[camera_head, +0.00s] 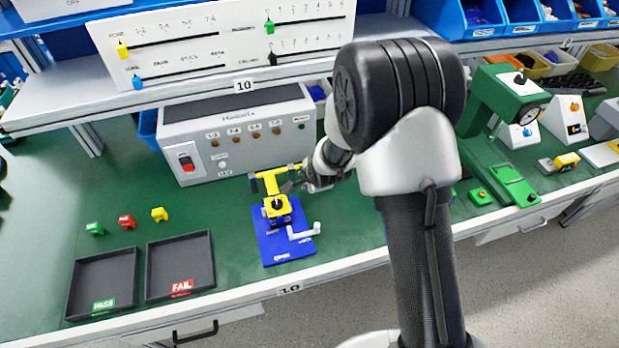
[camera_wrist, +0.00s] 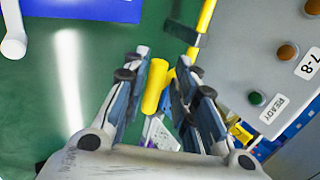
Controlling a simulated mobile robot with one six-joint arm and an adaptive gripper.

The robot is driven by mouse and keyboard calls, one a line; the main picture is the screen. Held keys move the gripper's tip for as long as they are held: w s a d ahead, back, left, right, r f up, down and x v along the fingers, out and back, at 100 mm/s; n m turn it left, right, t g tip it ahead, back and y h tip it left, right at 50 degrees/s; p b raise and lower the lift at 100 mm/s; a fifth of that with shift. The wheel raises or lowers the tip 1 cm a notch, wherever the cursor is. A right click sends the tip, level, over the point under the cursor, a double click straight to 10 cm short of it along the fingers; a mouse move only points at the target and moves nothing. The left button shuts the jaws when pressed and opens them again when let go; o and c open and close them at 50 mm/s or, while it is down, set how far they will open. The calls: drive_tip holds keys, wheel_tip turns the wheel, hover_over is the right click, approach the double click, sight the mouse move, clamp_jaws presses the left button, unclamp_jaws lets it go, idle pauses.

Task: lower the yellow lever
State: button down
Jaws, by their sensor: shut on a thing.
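The yellow lever (camera_head: 271,183) stands up from a small mechanism on a blue base plate (camera_head: 280,250), with a crossbar at its top. My gripper (camera_head: 297,181) is at the right side of the lever's top, beside the crossbar. My fingers partly hide the contact.
A grey tester box (camera_head: 235,135) stands close behind the lever. A white crank (camera_head: 303,232) is on the blue plate's right side. Two black trays (camera_head: 103,284) and small coloured blocks (camera_head: 126,222) are at left. A green press (camera_head: 500,105) stands at right.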

drive_tip(key=shift+s+d+f, duration=0.15)
drive_tip(key=shift+s+f, duration=0.35)
drive_tip(key=shift+f, duration=0.15)
drive_tip(key=c, duration=1.7)
unclamp_jaws()
drive_tip(key=shift+o, duration=1.2)
drive_tip(key=shift+w, duration=0.2)
drive_tip(key=shift+s+r, duration=0.15)
drive_tip(key=shift+r, duration=0.25)
drive_tip(key=v, duration=1.1)
drive_tip(key=shift+r, duration=0.25)
drive_tip(key=shift+r, duration=0.1)
